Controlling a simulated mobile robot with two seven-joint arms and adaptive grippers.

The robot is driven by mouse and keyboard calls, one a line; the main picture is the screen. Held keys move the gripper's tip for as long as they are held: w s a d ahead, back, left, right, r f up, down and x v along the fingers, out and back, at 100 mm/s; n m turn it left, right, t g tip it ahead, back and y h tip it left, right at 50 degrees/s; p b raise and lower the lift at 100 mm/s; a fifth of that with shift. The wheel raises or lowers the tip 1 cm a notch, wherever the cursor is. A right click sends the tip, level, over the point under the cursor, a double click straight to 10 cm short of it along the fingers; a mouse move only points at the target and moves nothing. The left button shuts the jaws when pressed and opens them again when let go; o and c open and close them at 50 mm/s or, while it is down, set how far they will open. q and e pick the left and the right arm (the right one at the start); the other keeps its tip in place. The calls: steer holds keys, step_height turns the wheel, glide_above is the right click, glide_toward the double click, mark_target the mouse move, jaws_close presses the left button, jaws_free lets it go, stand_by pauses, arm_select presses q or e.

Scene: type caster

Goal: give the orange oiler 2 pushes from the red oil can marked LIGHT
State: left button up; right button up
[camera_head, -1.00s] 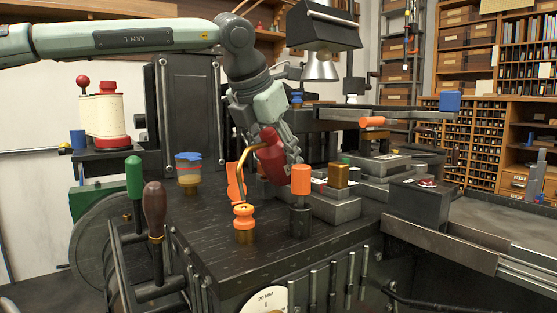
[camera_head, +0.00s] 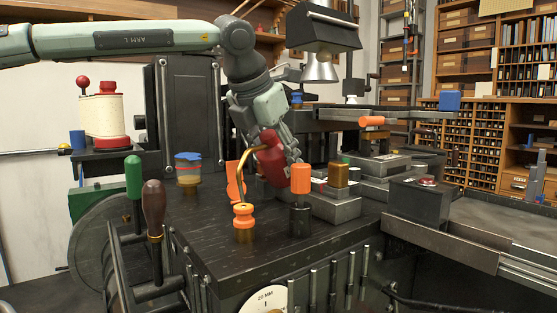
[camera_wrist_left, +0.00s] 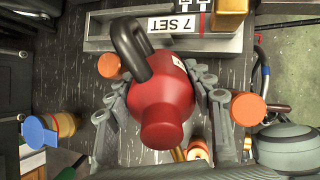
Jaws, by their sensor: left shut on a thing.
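The red oil can (camera_head: 272,165) is held in my left gripper (camera_head: 280,158), whose fingers close on both sides of its body. It also shows in the left wrist view (camera_wrist_left: 163,95), with a dark loop handle on it. I cannot read its marking. Its thin brass spout (camera_head: 246,150) arches to the left and down toward the orange oiler (camera_head: 243,216). The oiler stands upright on a brass base on the dark machine top. The spout's end is at or just above the oiler's top; I cannot tell whether they touch. My right gripper is not in view.
An orange cylinder (camera_head: 301,179) on a dark base stands right of the oiler. An orange flat piece (camera_head: 234,183) is behind it. A blue-lidded jar (camera_head: 188,169) stands to the left. Steel blocks with a brass block (camera_head: 338,175) lie to the right. The front of the machine top is clear.

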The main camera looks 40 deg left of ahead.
arm_select(q)
steer(key=shift+f+b, duration=0.65)
steer(key=shift+f, duration=0.15)
steer(key=shift+r, duration=0.1)
steer(key=shift+r+p, duration=0.75)
steer(key=shift+r, duration=0.3)
steer(key=shift+r, duration=0.1)
step_height(320, 180, up, 5)
steer(key=p, duration=0.3)
steer(key=shift+p, duration=0.4)
stand_by(0.4)
